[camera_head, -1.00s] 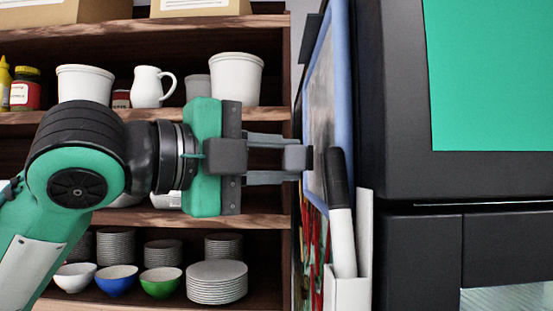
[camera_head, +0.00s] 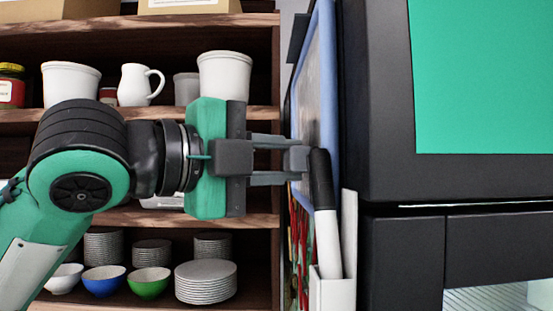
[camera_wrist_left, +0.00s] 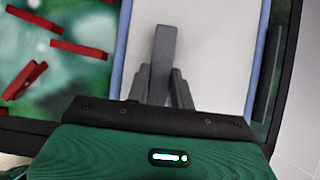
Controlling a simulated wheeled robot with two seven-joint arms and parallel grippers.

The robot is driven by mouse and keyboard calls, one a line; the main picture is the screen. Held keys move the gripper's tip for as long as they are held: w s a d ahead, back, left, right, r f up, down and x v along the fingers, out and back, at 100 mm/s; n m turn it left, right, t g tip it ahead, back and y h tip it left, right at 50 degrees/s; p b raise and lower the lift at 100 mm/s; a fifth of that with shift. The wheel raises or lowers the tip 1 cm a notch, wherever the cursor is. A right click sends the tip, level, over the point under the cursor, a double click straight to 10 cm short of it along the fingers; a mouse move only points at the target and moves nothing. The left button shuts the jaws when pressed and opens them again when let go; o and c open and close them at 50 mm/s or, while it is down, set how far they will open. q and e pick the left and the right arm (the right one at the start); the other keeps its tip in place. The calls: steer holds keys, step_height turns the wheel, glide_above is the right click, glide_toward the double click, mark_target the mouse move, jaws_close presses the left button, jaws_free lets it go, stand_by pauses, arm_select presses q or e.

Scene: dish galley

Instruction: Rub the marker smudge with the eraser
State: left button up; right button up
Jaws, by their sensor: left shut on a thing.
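My left gripper (camera_head: 297,158) is at the whiteboard (camera_head: 327,90), which has a blue frame and hangs on the side of the dark fridge. The gripper is shut on a grey block, which I take as the eraser (camera_wrist_left: 162,58). In the left wrist view the block is in front of the pale whiteboard (camera_wrist_left: 215,50). Whether it touches the surface I cannot tell. The board is very foreshortened in the head view; its face looks greyish there, and I cannot make out a separate marker smudge. The right gripper is not in view.
A white marker with a black cap (camera_head: 327,240) stands in a white holder (camera_head: 338,292) just below and right of the gripper. The dark fridge (camera_head: 385,180) is at the right. Shelves with white pots, bowls and stacked plates (camera_head: 206,282) are behind the arm.

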mark_target(288, 149)
arm_select(q)
steer(key=shift+s, duration=1)
steer(key=shift+s+a, duration=0.1)
steer(key=shift+s, duration=0.6)
steer(key=s, duration=0.2)
steer(key=s+r+p, duration=0.1)
steer(key=shift+s, duration=0.4)
steer(key=shift+w+p, duration=0.45)
steer(key=shift+w, duration=1.4)
steer(key=w+p, duration=0.1)
steer(key=w, duration=0.2)
steer(key=shift+w, duration=0.35)
steer(key=shift+r+p, duration=0.55)
steer(key=shift+p, duration=0.3)
steer(key=shift+s+f, duration=0.1)
steer(key=shift+s, duration=0.9)
steer(key=shift+s+b, duration=0.3)
steer(key=shift+s, duration=2.55)
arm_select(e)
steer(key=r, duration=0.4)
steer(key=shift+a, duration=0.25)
arm_select(q)
steer(key=shift+w, duration=0.1)
